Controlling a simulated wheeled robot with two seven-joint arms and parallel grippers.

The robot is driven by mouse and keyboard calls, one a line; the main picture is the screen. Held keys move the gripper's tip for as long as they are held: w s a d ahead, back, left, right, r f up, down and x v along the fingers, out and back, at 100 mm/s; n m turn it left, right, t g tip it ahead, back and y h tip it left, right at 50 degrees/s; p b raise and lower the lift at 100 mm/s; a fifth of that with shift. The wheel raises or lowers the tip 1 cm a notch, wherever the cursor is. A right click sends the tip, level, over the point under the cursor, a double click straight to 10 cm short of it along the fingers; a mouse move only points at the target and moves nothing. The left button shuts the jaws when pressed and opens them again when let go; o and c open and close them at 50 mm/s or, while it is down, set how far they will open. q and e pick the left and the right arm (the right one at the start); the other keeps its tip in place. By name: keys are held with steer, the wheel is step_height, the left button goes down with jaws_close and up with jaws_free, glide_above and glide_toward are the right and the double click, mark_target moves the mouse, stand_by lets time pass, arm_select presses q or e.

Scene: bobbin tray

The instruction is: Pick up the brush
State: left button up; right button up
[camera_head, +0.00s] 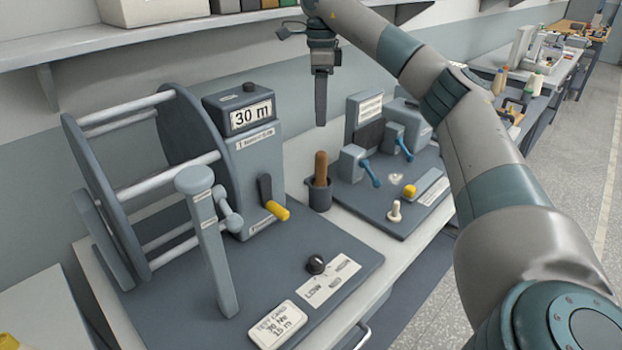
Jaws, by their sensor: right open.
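The brush (321,167) shows as a brown handle standing upright in a small dark cup (319,196). Its lower end is hidden inside the cup. My right gripper (321,120) points straight down above the brush, with a small gap in the picture between its fingertips and the handle top. It is seen edge-on, open, with nothing visible in it. My left gripper is not in view.
A shelf (180,32) runs above along the wall.

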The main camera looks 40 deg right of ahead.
glide_above(321, 152)
step_height(321, 152, down, 4)
steer(key=shift+w+d+r, duration=0.1)
steer(key=shift+w+d, duration=0.05)
step_height(321, 152, down, 3)
steer(key=shift+r+p, duration=0.15)
steer(key=shift+p, duration=0.2)
step_height(321, 152, down, 5)
steer(key=shift+r+p, duration=0.15)
steer(key=shift+p, duration=0.45)
steer(key=shift+f, duration=0.4)
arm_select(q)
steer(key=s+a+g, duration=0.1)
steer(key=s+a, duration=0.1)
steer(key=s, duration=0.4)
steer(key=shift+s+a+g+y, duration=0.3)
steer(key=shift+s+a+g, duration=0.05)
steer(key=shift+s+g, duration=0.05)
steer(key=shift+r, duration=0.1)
